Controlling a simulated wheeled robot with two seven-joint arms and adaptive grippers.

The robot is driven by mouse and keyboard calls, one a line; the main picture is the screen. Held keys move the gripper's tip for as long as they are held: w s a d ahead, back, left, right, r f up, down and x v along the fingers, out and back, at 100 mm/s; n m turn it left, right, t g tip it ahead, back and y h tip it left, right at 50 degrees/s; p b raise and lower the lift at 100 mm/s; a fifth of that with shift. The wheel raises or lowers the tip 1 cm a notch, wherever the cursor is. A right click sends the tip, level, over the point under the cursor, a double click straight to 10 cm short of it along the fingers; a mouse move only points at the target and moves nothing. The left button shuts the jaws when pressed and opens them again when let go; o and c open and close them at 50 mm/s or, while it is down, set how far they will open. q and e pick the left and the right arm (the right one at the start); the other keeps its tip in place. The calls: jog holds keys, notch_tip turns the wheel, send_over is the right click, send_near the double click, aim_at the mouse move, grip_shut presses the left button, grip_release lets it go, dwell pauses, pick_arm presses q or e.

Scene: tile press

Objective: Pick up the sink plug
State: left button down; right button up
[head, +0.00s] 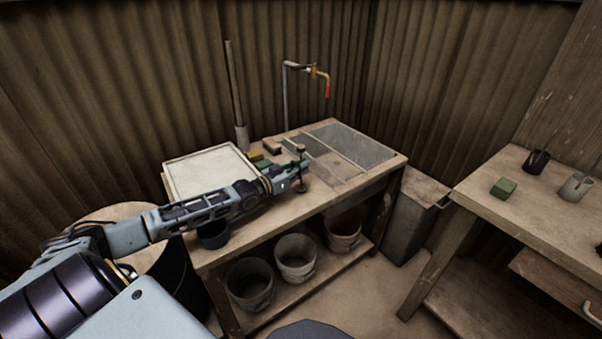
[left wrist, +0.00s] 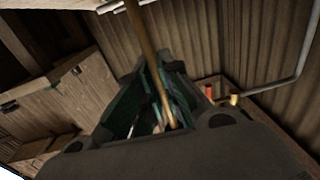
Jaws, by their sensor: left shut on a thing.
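My left gripper (head: 301,169) reaches in from the left over the workbench. It is shut on a small upright brown thing with a knob on top and a wider foot below, which I take to be the sink plug (head: 301,148). The fingers close around its middle and hide its stem. Whether its foot touches the bench is too small to tell. In the left wrist view, the left gripper (left wrist: 155,125) shows its dark green fingers, with a brown rod crossing between them; what that rod belongs to is unclear. My right gripper is out of view.
The workbench (head: 262,222) holds a white tray (head: 205,162), several small blocks (head: 262,162) and a grey inset panel (head: 362,148). A tap (head: 319,75) stands behind. Buckets (head: 295,262) sit on the lower shelf. A second table (head: 545,215) stands at right.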

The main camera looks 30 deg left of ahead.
aim_at(301, 146)
pick_arm(q)
jog(key=shift+r+p, duration=1.2)
jog(key=shift+r, duration=3.8)
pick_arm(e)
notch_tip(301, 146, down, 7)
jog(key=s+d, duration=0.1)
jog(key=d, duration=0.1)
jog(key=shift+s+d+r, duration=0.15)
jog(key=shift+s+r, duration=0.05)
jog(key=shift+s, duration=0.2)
